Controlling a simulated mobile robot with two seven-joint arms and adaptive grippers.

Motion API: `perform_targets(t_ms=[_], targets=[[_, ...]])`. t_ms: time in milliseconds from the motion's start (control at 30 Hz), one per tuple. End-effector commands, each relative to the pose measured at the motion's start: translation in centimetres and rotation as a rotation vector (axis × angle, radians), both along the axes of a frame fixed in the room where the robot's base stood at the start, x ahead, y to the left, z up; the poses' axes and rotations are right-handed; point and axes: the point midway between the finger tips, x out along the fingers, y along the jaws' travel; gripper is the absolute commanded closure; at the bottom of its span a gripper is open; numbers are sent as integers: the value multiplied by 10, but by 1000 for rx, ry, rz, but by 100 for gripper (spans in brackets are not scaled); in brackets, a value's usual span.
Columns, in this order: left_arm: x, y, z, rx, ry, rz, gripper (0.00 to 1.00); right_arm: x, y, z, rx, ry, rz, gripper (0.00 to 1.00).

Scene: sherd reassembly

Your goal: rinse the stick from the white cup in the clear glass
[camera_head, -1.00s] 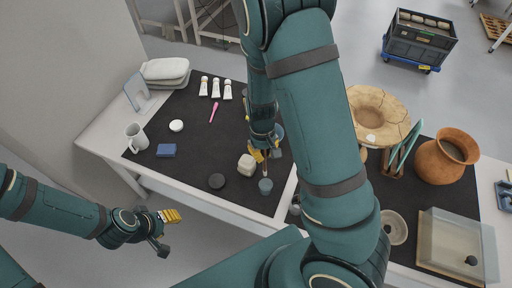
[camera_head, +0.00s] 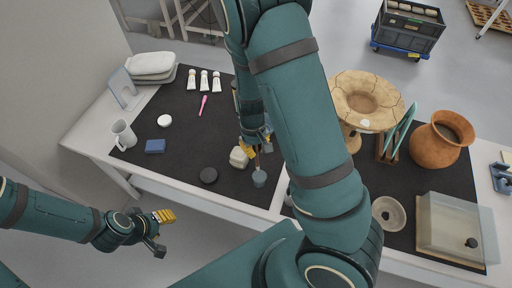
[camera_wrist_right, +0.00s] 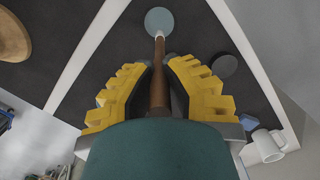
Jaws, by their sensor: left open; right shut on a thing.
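My right gripper (camera_head: 256,146) is shut on a thin brown stick (camera_wrist_right: 159,75), which points away from it. The stick's far end meets a small blue-grey round vessel (camera_wrist_right: 160,19) in the right wrist view. This vessel also shows in the head view (camera_head: 259,178), just below the stick; it looks like the clear glass. I cannot tell whether the tip is inside it or above it. A white cup with a handle (camera_head: 122,134) stands at the table's left. My left gripper (camera_head: 160,232) is open and empty, off the table's front edge.
A blue block (camera_head: 155,146), white tubes (camera_head: 204,81) and a pink tool (camera_head: 203,104) are farther left. A clay pot (camera_head: 440,140) and clear box (camera_head: 455,228) are at right.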

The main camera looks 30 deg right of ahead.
Motion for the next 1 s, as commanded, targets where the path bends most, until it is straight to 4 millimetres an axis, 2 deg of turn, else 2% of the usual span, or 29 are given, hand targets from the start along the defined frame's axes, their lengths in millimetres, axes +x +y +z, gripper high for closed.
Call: perform_targets(t_ms=[300,1000], targets=[[1,-1,-23,4,0,1,53,-2,-1,-26,0,0,0,100],[0,-3,-64,10,5,-1,53,-8,-1,-72,0,2,-1,100]])
